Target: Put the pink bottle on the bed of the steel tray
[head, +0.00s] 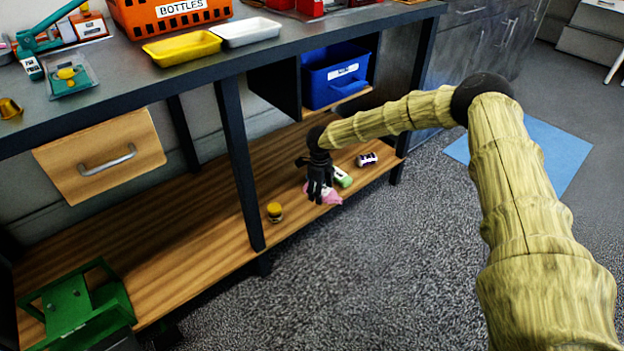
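A pink item (331,196), likely the pink bottle, is on the wooden lower shelf near its front edge, partly hidden behind my gripper. My gripper (318,197) points down in front of it, its dark fingers overlapping it in the picture. I cannot tell whether the fingers touch it or are closed. A pale grey-white shallow tray (246,31) stands on the bench top beside a yellow tray (182,48); I cannot tell whether it is the steel tray. It looks empty.
A green-and-white item (342,177) lies right beside the pink one, with a dark purple-and-white item (366,160) farther right. A yellow-lidded jar (275,212) stands left. A bench leg (240,165), drawer (100,155) and blue bin (333,80) are nearby. An orange crate (150,18) stands above.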

